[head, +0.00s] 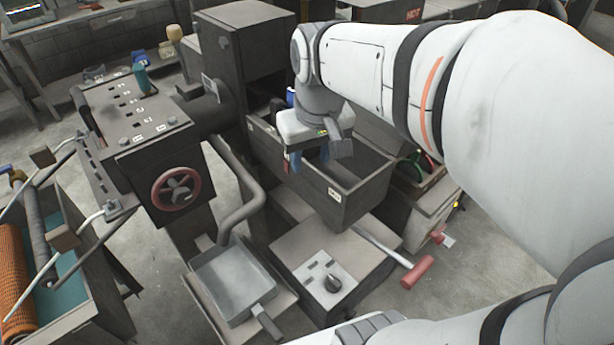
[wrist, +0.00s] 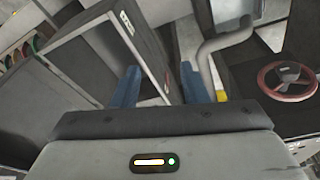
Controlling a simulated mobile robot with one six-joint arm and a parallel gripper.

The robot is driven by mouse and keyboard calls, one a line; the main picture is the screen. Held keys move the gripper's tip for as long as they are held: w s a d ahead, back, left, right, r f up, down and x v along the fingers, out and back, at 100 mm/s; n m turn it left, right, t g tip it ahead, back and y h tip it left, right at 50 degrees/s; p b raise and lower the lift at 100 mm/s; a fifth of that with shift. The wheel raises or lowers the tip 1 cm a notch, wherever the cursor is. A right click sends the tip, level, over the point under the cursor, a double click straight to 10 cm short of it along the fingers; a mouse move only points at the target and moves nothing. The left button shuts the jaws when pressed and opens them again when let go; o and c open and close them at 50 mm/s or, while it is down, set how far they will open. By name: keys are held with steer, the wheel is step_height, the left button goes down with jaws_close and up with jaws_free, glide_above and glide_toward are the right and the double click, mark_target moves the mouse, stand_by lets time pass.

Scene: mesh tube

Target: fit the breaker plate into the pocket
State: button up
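My gripper (head: 308,158) hangs over the open dark bin (head: 352,205) in the middle of the head view. In the wrist view its two blue fingers (wrist: 158,88) stand apart, and I see nothing held between them. I cannot make out the breaker plate in either view. I cannot pick out the pocket either. The dark machine head (head: 130,115) with a red handwheel (head: 176,189) stands left of my gripper. The handwheel also shows at the right of the wrist view (wrist: 287,80).
A grey pan (head: 235,283) sits low in front of the machine. A curved pipe (head: 243,205) runs between machine and bin. A red-handled tool (head: 417,272) sticks out to the right. An orange mesh roll (head: 14,270) lies at far left.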

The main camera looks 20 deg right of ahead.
steer(key=s+f, duration=0.5)
steer(key=s, duration=0.2)
steer(key=shift+a+f+m+t, duration=0.3)
steer(key=shift+a+f+m, duration=0.05)
steer(key=shift+m, duration=0.05)
steer(key=shift+w, duration=0.2)
stand_by(0.4)
